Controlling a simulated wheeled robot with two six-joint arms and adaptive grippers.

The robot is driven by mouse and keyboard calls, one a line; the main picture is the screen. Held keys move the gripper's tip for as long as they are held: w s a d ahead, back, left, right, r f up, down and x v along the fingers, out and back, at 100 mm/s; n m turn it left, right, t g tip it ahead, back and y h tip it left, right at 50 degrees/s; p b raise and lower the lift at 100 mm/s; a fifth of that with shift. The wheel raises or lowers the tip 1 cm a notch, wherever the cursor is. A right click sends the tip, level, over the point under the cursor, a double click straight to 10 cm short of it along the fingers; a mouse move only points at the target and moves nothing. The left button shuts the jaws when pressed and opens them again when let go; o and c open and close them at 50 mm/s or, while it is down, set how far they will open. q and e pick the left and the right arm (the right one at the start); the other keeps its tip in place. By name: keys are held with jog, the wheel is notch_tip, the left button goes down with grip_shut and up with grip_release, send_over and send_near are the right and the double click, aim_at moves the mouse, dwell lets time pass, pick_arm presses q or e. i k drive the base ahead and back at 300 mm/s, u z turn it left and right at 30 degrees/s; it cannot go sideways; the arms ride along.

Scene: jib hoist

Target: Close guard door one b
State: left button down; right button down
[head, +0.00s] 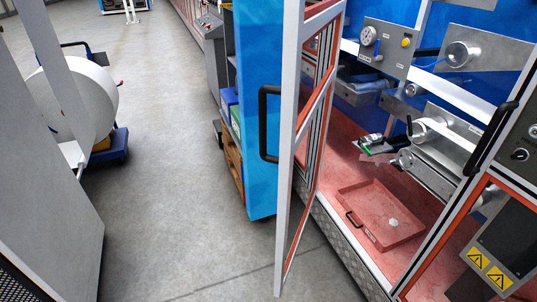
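A guard door (287,187) with a pale frame, orange-red inner edging and clear panels stands open, seen nearly edge-on. It juts out from the machine into the aisle. Its black bar handle (264,125) is on the left side, in front of a blue cabinet. A second guard door frame (447,240) with a black handle (492,138) is at the right. No label shows which door is one b. Neither of my grippers is in view.
The open bay has rollers (463,54) and a red tray (372,222) on its red floor. The blue cabinet (257,190) stands close behind the open door. A white roll (78,100) on a blue cart is at left. The grey aisle floor is clear.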

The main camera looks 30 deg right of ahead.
aim_at(301, 25)
jog(key=z, duration=0.1)
jog(key=k, duration=0.4)
jog(key=u, duration=0.75)
jog(key=i, duration=1.05)
jog(key=z, duration=0.75)
